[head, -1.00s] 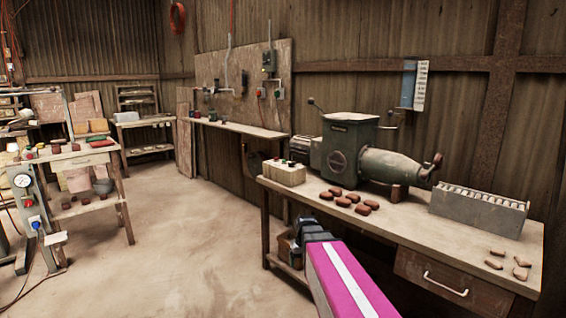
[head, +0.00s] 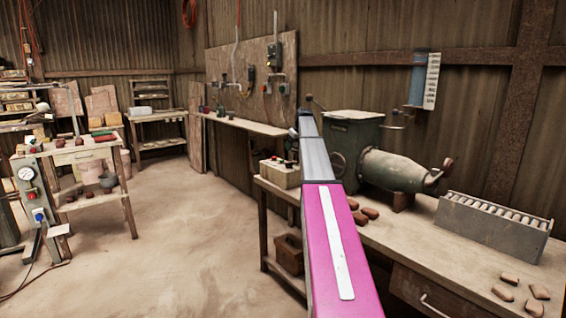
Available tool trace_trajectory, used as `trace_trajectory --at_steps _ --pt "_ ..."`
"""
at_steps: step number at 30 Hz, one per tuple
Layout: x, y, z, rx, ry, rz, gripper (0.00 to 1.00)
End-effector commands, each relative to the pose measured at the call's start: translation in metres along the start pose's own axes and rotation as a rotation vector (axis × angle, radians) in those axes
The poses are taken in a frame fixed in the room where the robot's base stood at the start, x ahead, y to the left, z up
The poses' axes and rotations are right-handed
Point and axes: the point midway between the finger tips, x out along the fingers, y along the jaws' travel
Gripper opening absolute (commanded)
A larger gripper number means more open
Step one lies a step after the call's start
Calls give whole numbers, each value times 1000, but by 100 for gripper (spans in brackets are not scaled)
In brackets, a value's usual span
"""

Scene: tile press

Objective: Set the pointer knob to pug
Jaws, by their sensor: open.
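I cannot make out the pointer knob or its markings; the controls are too small to tell apart. Small controls and switch boxes (head: 250,75) show on the wall board (head: 226,66). A cream control box (head: 280,174) with small coloured knobs or buttons sits at the left end of the right bench. The green pug machine (head: 352,150) stands behind my arm on that bench. My arm reaches up from the bottom centre. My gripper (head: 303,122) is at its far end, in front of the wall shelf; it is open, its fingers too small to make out.
The right bench (head: 440,243) carries brown clay pieces (head: 368,213) and a grey slotted rack (head: 495,225). A narrow wall shelf (head: 245,125) runs below the board. A left table (head: 75,155) has a gauge panel. The floor (head: 185,230) between is clear.

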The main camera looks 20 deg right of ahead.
Motion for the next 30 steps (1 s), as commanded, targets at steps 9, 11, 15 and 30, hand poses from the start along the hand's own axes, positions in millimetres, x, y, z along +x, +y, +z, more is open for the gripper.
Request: trace_trajectory --at_steps 9,11,15,30 --pt "38 1 0 0 -1 -1 77" --pt "49 1 0 0 -1 -1 77" --pt "73 1 -1 0 -1 -1 77" --pt "107 0 0 0 1 0 77"
